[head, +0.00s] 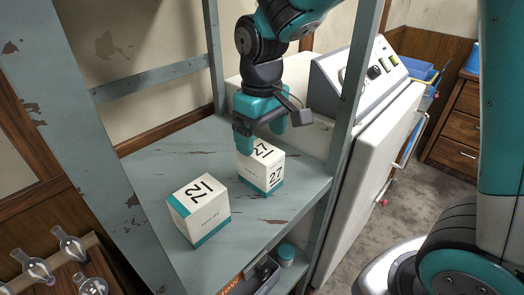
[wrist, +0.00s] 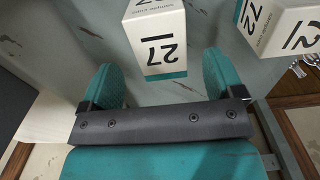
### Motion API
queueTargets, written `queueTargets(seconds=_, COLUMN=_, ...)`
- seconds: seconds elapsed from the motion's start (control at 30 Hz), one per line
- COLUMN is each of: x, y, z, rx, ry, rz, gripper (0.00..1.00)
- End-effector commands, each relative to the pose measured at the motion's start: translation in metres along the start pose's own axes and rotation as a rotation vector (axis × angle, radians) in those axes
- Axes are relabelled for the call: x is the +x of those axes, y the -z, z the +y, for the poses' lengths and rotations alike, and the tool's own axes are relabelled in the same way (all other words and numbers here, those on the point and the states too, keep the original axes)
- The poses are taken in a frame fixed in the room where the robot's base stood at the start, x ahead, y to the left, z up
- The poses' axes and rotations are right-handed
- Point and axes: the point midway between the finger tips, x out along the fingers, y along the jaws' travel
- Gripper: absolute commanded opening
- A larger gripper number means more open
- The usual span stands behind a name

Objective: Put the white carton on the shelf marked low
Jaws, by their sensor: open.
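A white carton (head: 262,168) with a teal band and the number 27 stands on the grey-blue shelf board (head: 165,160). A second white carton (head: 199,210) with a teal band and another number stands to its left, nearer the head camera. My gripper (head: 262,133) is open at the far side of the carton marked 27. In the wrist view, this carton (wrist: 156,35) lies ahead between the two spread fingers, not clasped. The second carton (wrist: 282,25) is at upper right there. An orange label (head: 230,285), apparently reading "low", is partly visible at the lower front edge.
Metal shelf posts (head: 355,85) stand close to my arm on the right. A lower level holds a dark tray (head: 262,275) and a small teal-lidded jar (head: 286,254). A white cabinet (head: 370,165) stands right of the shelf.

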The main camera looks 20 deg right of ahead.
Motion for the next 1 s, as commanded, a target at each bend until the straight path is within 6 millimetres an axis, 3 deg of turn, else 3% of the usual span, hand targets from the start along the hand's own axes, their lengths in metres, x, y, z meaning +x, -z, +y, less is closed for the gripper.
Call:
queueTargets(seconds=0.17, x=-0.019, y=-0.013, z=-0.009, rx=-0.022, ry=0.026, rz=0.020, gripper=0.87)
queueTargets(seconds=0.4, x=-0.042, y=-0.100, z=-0.074, rx=-0.155, ry=0.209, rz=0.128, gripper=0.87)
queueTargets(seconds=0.57, x=-0.046, y=-0.141, z=-0.105, rx=-0.212, ry=0.301, rz=0.170, gripper=0.87)
queueTargets(seconds=0.67, x=-0.046, y=-0.149, z=-0.111, rx=-0.223, ry=0.320, rz=0.176, gripper=0.87)
queueTargets(seconds=1.0, x=-0.046, y=-0.149, z=-0.111, rx=-0.223, ry=0.320, rz=0.176, gripper=0.85)
